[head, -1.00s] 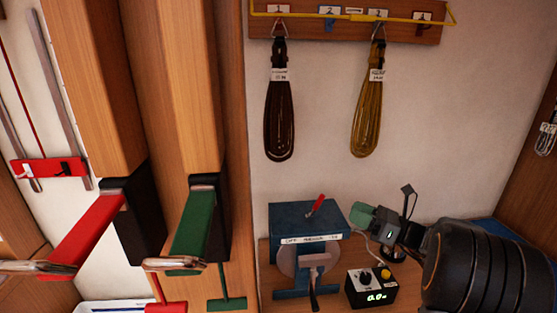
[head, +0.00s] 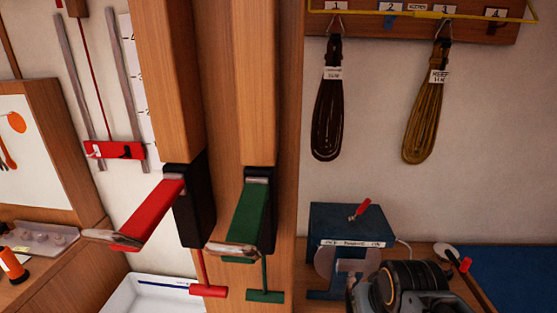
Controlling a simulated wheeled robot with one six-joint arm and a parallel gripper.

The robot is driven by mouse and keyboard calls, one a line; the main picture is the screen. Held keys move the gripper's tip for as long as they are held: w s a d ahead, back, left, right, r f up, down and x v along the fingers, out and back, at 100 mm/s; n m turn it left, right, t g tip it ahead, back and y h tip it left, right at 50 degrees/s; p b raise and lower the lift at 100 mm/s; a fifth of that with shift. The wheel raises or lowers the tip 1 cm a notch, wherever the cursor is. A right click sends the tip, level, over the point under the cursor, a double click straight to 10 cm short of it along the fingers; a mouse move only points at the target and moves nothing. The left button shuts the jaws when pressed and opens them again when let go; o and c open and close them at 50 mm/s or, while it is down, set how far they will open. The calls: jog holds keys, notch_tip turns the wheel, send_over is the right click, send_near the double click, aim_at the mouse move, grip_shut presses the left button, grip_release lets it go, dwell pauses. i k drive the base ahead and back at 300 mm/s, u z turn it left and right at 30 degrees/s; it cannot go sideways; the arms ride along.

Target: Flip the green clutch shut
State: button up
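The green clutch (head: 247,218) is a green lever with a rounded metal end, on a black housing on the right wooden post. Its lever sticks out toward me and slopes down and left, with its free end away from the post. A similar red clutch (head: 152,213) beside it on the left also sticks out. My arm shows only as dark rounded links at the bottom right, well right of the green clutch. My gripper's fingers cannot be made out, and nothing of mine touches either clutch.
Green (head: 265,296) and red (head: 208,290) T-shaped pieces hang below the clutches. A blue winch box (head: 350,225) stands on the bench to the right. Two coiled lines, dark (head: 327,105) and yellow-brown (head: 426,115), hang above. A white tray (head: 135,290) lies low left.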

aim_at(241, 245)
jog(key=z, duration=0.85)
jog(key=k, duration=1.7)
jog(key=u, duration=0.9)
jog(key=i, duration=0.9)
jog(key=z, duration=0.1)
jog(key=k, duration=0.25)
jog(key=u, duration=0.85)
